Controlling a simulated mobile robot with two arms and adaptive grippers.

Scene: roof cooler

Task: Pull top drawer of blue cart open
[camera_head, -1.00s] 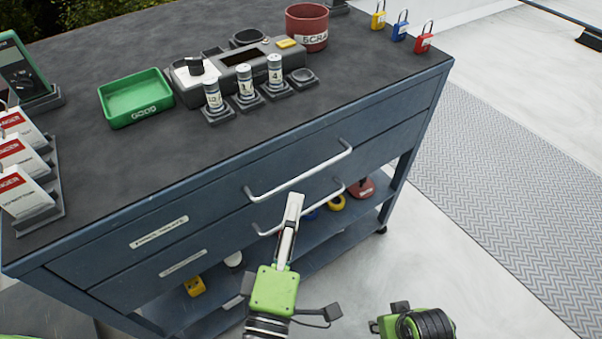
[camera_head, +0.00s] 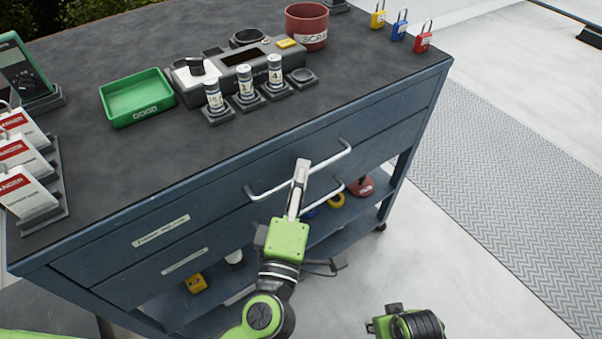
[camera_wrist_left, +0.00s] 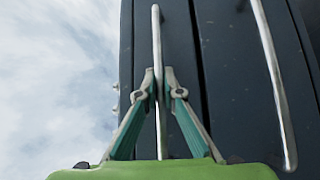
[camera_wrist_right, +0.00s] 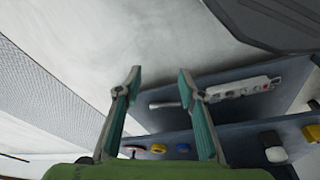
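The blue cart (camera_head: 225,190) has two drawers, and both look shut. The top drawer's silver bar handle (camera_head: 325,164) also shows in the left wrist view (camera_wrist_left: 156,35). My left gripper (camera_head: 301,172) is at this handle. In the left wrist view the fingers (camera_wrist_left: 160,84) stand either side of the bar, only a narrow gap apart, with some space beside the bar at the right finger. The lower drawer's handle (camera_head: 335,190) is partly hidden behind my left gripper. My right gripper (camera_wrist_right: 160,82) is open and empty, low in front of the cart.
The cart top holds a green tray (camera_head: 137,113), several labelled cylinders (camera_head: 245,84), a dark red bin (camera_head: 306,40) and padlocks (camera_head: 423,39). Yellow and other items lie on the open shelf (camera_head: 310,238) below. The floor (camera_head: 450,260) right of the cart is clear.

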